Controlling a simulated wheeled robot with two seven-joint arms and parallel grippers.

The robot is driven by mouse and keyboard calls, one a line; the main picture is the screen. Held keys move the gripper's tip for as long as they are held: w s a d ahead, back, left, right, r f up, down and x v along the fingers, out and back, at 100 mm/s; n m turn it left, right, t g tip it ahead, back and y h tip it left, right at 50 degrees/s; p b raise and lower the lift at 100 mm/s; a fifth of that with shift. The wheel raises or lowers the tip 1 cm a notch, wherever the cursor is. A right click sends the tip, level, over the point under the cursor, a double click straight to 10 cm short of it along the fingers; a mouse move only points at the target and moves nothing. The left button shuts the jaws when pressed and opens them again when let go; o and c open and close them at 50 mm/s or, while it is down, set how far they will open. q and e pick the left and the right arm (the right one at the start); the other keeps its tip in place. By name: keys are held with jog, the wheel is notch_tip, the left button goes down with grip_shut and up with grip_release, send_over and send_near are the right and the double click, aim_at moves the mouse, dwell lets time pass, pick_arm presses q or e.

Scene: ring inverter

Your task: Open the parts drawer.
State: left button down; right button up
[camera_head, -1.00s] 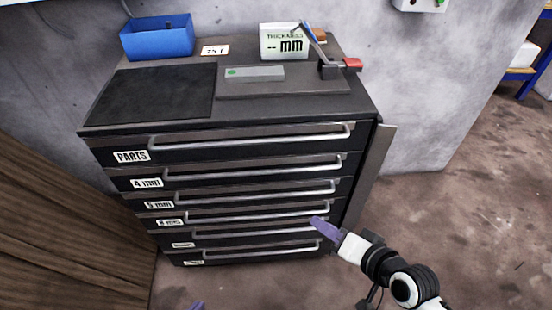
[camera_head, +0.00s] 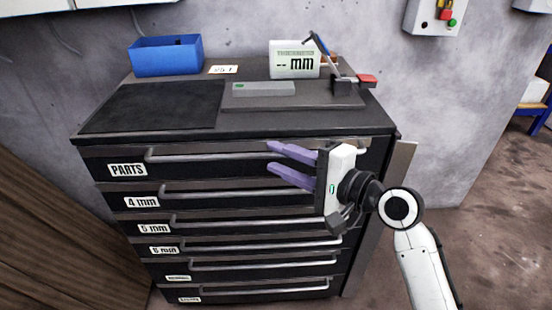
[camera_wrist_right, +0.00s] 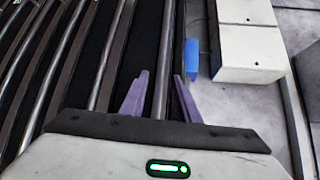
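The parts drawer (camera_head: 127,170) is the top drawer of the dark cabinet, with a "PARTS" label at its left. It looks closed, its front in line with the drawers below. Its long silver handle (camera_head: 200,156) runs across the front; the right part is hidden behind my gripper. My right gripper (camera_head: 268,157) is open, purple fingers pointing left across the drawer front, one above the other. In the right wrist view a handle bar (camera_wrist_right: 164,40) lines up between the open fingers (camera_wrist_right: 160,75). I cannot tell whether they touch it. My left gripper is out of view.
Several more drawers with handles lie below. On the cabinet top (camera_head: 225,120) are a blue bin (camera_head: 167,55), a dark mat (camera_head: 150,107), a thickness display (camera_head: 294,60) and a red-handled device (camera_head: 350,84). Open floor (camera_head: 500,220) lies right; a wooden surface (camera_head: 50,220) stands left.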

jog(key=shift+x, duration=0.75)
grip_shut()
jog(key=shift+s, duration=0.2)
